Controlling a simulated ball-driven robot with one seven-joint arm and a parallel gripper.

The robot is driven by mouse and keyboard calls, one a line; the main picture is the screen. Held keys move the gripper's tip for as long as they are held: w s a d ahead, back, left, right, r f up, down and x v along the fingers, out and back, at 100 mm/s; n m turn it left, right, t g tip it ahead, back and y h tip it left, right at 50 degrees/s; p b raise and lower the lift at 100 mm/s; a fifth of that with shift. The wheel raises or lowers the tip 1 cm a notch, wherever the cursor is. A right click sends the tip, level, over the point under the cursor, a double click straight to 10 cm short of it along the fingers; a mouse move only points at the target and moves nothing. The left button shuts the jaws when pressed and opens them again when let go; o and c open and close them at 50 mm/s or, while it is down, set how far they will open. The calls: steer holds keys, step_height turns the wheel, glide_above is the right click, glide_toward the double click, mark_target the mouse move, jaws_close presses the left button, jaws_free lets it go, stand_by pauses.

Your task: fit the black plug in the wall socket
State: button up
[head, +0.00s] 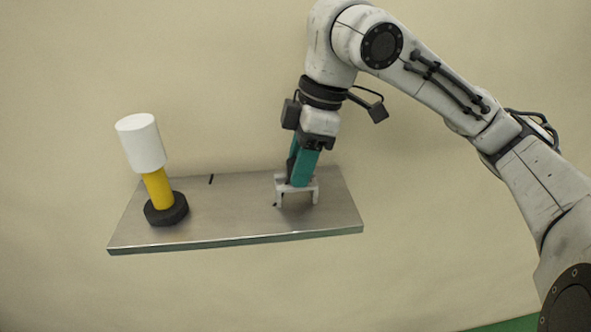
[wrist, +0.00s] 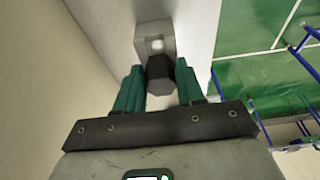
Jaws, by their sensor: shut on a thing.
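The black plug (wrist: 159,76) is a dark faceted piece between the two teal fingers of my gripper (wrist: 158,68) in the wrist view. My gripper is shut on it. In the head view my gripper (head: 299,180) points down at the right part of a metal shelf, and its fingers hide the plug. A small pale bracket (head: 282,187) with legs stands on the shelf right at the fingertips. In the wrist view a grey block (wrist: 145,33) with a bright round spot lies just beyond the plug; I cannot tell whether they touch. I cannot make out a wall socket for certain.
The metal shelf (head: 235,215) is against a beige wall (head: 220,80). At its left stands a yellow post (head: 158,188) with a black base (head: 166,211) and a white cap (head: 141,143), leaning. The shelf's middle is clear. Blue rails (wrist: 302,60) show over green floor.

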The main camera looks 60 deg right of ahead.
mark_target(293, 162)
steer(key=c, duration=0.3)
steer(key=shift+r+p, duration=2.25)
steer(key=shift+r, duration=0.1)
steer(key=shift+f, duration=0.1)
